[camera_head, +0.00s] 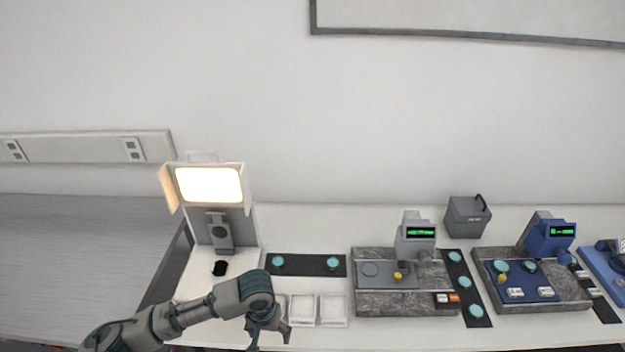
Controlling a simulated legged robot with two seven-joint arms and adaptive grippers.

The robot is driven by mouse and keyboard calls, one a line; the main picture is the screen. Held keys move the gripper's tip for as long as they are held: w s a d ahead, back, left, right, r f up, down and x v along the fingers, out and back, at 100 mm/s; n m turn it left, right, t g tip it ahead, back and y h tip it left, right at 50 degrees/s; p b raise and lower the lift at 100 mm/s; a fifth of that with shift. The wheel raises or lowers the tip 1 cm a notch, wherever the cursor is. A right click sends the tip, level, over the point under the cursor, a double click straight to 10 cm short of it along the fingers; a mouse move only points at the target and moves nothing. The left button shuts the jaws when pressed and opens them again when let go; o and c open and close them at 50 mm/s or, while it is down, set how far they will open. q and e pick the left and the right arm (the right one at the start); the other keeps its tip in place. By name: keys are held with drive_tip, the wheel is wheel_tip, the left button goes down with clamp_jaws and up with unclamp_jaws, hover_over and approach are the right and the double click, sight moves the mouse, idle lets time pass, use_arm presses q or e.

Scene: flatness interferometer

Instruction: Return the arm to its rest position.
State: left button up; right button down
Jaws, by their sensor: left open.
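My left arm comes in from the lower left. Its gripper (268,333) hangs with open, empty fingers near the front edge of the bench, just left of the white square trays (303,309). Part of the leftmost tray is hidden behind the arm. The fingers point down and I see nothing between them. My right gripper is not in the picture.
A lit lamp box (209,185) stands on the left above a black disc (219,268). A black strip (305,265) with teal discs lies behind the trays. Grey (360,302) and blue-topped (490,270) instruments fill the right. A grey case (467,217) stands behind.

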use_arm(q)
drive_tip(key=s+d+f+m+t+h, duration=0.2)
drive_tip(key=s+d+f+m+h, duration=0.1)
drive_tip(key=s+d+f+h, duration=0.4)
drive_tip(key=s+a+f+n+y, duration=0.1)
drive_tip(key=s+a+f+y, duration=0.1)
drive_tip(key=s+a+f, duration=0.3)
drive_tip(key=s+a+f+n+t+y, duration=0.1)
drive_tip(key=s+a+f+y, duration=0.15)
drive_tip(key=a, duration=0.45)
drive_tip(key=s+a+f+n+y, duration=0.1)
drive_tip(key=s+a+f+y, duration=0.15)
drive_tip(key=a, duration=0.35)
drive_tip(key=s+a+f+g, duration=0.1)
drive_tip(key=s+f, duration=0.1)
drive_tip(key=f, duration=1.2)
drive_tip(key=s+f, duration=0.2)
drive_tip(key=f, duration=1.2)
drive_tip(key=s+a+f+g, duration=0.1)
drive_tip(key=s+a+f, duration=0.1)
drive_tip(key=s+f, duration=1.2)
drive_tip(key=s, duration=0.2)
drive_tip(key=shift+s+a+f, duration=0.3)
drive_tip(key=shift+s+a, duration=0.05)
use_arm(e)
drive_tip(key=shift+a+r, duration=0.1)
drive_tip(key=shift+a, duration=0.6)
